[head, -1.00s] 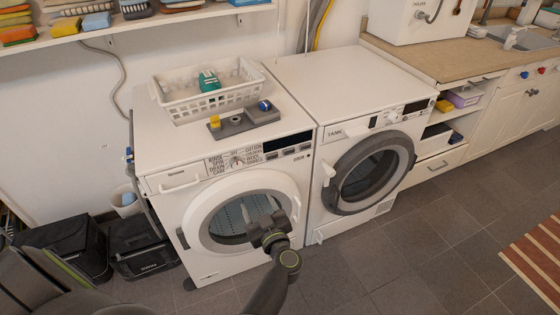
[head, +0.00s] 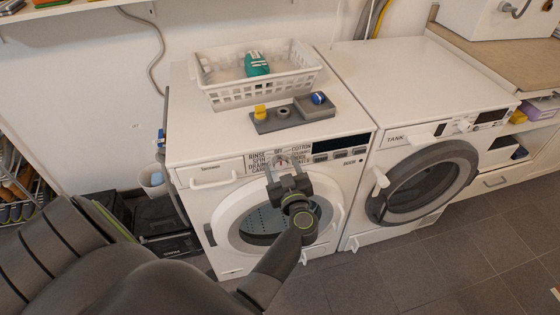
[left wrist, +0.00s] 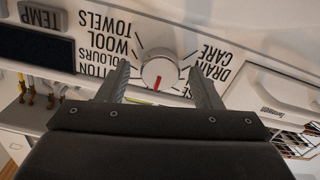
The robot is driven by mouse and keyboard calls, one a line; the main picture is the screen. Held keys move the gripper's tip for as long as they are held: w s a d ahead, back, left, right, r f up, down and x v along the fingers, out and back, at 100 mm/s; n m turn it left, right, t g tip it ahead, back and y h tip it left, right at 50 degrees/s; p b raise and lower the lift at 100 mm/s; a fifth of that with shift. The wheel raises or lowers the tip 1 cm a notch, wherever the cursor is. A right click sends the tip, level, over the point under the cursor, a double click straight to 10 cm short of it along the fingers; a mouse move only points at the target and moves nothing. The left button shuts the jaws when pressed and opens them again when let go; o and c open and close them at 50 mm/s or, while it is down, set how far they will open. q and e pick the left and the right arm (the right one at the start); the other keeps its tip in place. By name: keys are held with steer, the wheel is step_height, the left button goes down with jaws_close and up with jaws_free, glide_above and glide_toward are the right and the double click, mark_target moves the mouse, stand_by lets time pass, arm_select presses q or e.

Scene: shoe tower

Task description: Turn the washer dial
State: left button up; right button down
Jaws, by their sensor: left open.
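The washer (head: 195,165) is the left of two white front-loading machines, with a round door at its front. Its dial (head: 281,161) sits on the upper panel among printed programme names. In the left wrist view the dial (left wrist: 160,74) is a round white knob with a red pointer mark, with labels such as WOOL, TOWELS and DRAIN around it. My left gripper (head: 284,167) is in front of the panel at the dial. In the left wrist view its two fingers (left wrist: 163,80) are open, one on each side of the dial, with gaps visible. My right gripper is not in view.
A second machine (head: 400,85) marked TANK stands to the right. A white basket (head: 240,95) and a grey tray (head: 265,127) with small items are on top of the washer. A TEMP button (left wrist: 42,15) and dark display (left wrist: 36,52) are near the dial.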

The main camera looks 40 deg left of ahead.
arm_select(q)
steer(key=shift+w+a, duration=0.15)
steer(key=shift+r, duration=0.1)
steer(key=c, duration=1)
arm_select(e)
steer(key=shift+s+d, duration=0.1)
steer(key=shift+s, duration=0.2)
